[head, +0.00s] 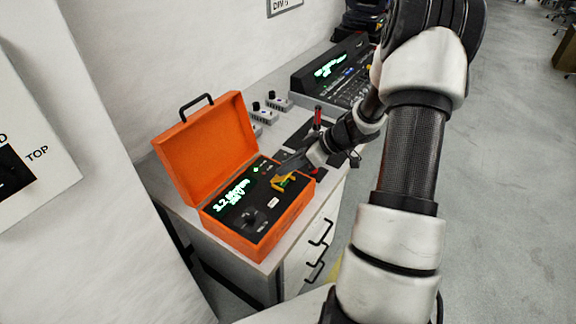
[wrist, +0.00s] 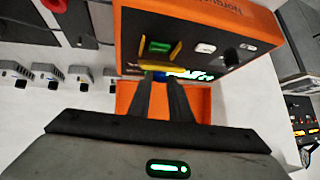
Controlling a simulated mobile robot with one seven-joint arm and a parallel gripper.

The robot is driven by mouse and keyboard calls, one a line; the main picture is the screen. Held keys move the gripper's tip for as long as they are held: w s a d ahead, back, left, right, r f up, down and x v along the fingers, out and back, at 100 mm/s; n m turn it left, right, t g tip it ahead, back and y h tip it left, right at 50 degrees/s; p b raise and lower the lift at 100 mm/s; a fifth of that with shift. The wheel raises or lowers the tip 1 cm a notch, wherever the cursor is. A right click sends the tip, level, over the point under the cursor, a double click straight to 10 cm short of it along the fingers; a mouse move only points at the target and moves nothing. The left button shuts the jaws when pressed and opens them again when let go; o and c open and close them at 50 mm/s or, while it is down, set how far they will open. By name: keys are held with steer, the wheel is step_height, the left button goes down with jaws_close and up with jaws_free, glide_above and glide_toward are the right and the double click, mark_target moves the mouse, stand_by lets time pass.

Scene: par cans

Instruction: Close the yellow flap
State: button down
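The yellow flap (head: 284,183) is on the dark panel of an orange case, and it stands raised from the panel. In the wrist view the yellow flap (wrist: 175,54) shows beside a green-lit switch (wrist: 159,46). My gripper (head: 284,172) is right at the flap, its fingers reaching in from the upper right. In the wrist view my gripper (wrist: 160,79) has its two dark fingers close together, tips just below the flap. Whether the tips touch the flap, or each other, I cannot tell. I see nothing clearly held.
The orange case (head: 280,226) stands on a cabinet near its edge, its lid (head: 207,148) open toward the wall. Small grey boxes (head: 278,102) and a mixing console (head: 335,72) stand further back. A red-handled object (head: 317,118) stands beside my wrist. Open floor lies right.

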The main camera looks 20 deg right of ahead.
mark_target(297, 189)
steer(key=shift+f, duration=0.1)
steer(key=shift+s+d+f+t+y+b, duration=0.35)
steer(key=shift+f+t+y+b, duration=0.2)
steer(key=shift+b, duration=0.25)
steer(key=t+b, duration=0.1)
steer(key=s+f+t+y+b, duration=0.1)
steer(key=b, duration=0.1)
steer(key=shift+s+d+f+t+y, duration=0.1)
steer(key=shift+d+f+t+y, duration=0.1)
steer(key=shift+d+t+y, duration=0.1)
steer(key=b, duration=0.1)
steer(key=f+n+t+y+b, duration=0.1)
steer(key=shift+s+d+t+b, duration=0.2)
steer(key=shift+s+t+b, duration=0.05)
steer(key=shift+s+b, duration=0.05)
steer(key=shift+f+t+y+b, duration=0.1)
steer(key=shift+t+y+b, duration=0.25)
steer(key=shift+y, duration=0.1)
steer(key=c, duration=1.6)
jaws_free()
